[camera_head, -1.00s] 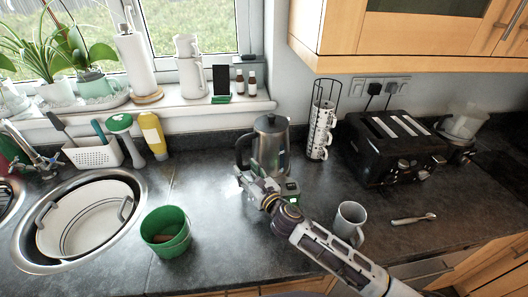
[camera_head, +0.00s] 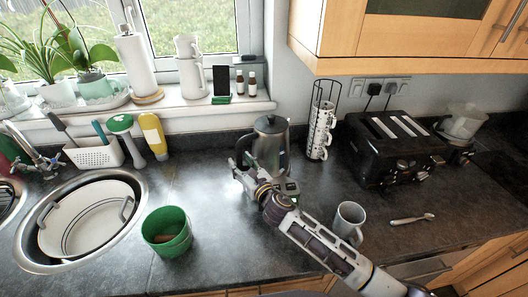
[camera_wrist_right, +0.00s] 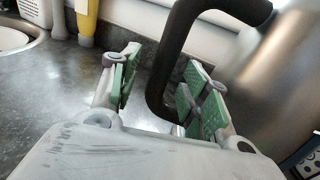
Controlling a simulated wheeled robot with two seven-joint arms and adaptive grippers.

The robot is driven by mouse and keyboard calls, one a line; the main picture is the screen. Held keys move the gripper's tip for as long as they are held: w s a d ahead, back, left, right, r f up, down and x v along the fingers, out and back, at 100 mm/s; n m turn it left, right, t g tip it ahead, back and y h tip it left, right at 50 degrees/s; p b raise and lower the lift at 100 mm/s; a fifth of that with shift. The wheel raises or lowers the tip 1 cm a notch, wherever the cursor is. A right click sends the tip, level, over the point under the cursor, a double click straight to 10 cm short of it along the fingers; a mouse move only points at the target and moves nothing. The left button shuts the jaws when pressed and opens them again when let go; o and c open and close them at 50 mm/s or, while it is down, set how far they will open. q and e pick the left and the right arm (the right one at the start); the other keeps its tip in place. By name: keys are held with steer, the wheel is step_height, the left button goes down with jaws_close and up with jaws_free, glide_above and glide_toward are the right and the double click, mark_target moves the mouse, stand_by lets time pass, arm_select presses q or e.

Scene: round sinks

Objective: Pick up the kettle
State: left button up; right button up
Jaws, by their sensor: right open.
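The kettle (camera_head: 270,143) is a steel one with a dark lid knob and a black handle on its left side, standing upright on the dark worktop. My right gripper (camera_head: 240,170) is at the kettle's left side, low by its handle. In the right wrist view the open jaws (camera_wrist_right: 158,92) have green pads, and the black handle (camera_wrist_right: 170,75) runs down between them, nearer the right pads. The kettle's steel body (camera_wrist_right: 265,85) lies to the right of the jaws. My left gripper is out of view.
A green bucket (camera_head: 166,231) and a round sink (camera_head: 134,238) are to the left. A grey mug (camera_head: 348,222) stands right of my forearm. A mug rack (camera_head: 320,130) and black toaster (camera_head: 395,150) are right of the kettle. The worktop between bucket and gripper is clear.

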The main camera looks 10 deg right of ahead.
steer(key=shift+x, duration=1)
jaws_close()
